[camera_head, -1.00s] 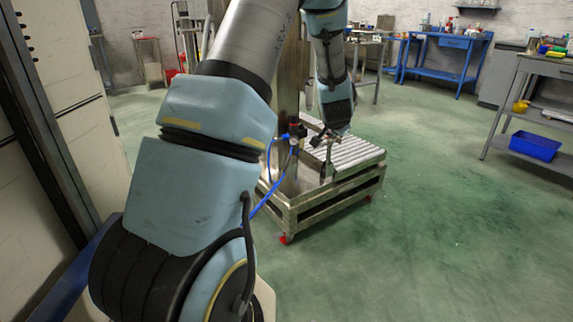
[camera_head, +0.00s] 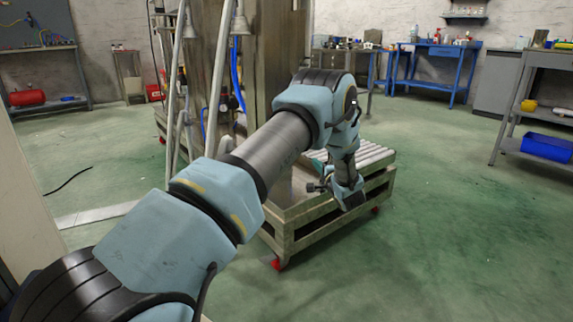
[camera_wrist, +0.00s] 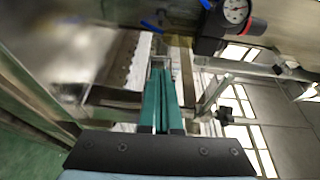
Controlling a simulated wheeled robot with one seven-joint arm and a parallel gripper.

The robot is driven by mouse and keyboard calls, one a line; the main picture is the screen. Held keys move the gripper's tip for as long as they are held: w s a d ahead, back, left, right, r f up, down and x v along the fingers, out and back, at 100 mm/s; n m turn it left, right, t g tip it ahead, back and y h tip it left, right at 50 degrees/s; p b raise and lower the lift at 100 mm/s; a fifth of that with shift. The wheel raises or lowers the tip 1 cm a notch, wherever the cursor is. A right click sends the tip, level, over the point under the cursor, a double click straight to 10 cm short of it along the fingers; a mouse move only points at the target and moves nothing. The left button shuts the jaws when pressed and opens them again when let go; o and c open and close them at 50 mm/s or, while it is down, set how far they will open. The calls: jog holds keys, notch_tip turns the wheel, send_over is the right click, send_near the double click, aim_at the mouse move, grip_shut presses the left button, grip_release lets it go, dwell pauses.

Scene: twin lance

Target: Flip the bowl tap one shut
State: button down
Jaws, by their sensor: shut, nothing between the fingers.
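My gripper (camera_wrist: 160,68) is shut, with its two long teal fingers together and nothing between them. In the wrist view the fingertips reach over the metal frame beside a metal column. I cannot make out the bowl or bowl tap one for certain. A black knob on a pale metal rod (camera_wrist: 225,113) is right of the fingers and apart from them. It could be a tap part, but I cannot tell. In the head view my arm reaches over the roller cart (camera_head: 285,235), and my fingers are not clear there.
A round pressure gauge (camera_wrist: 236,11) with a black regulator (camera_wrist: 209,42) sits above right of my fingers. Blue hoses (camera_head: 236,72) run along the column. A blue workbench (camera_head: 440,50) and a blue bin (camera_head: 547,146) stand right. The green floor right of the cart is clear.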

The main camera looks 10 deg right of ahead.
jog(key=shift+w+f, duration=0.15)
jog(key=shift+f, duration=0.05)
jog(key=shift+a, duration=0.1)
jog(key=w+a+b, duration=0.4)
jog(key=w+b, duration=0.1)
jog(key=w, duration=0.3)
jog(key=shift+a+b, duration=0.3)
jog(key=shift+b, duration=0.05)
dwell(0.4)
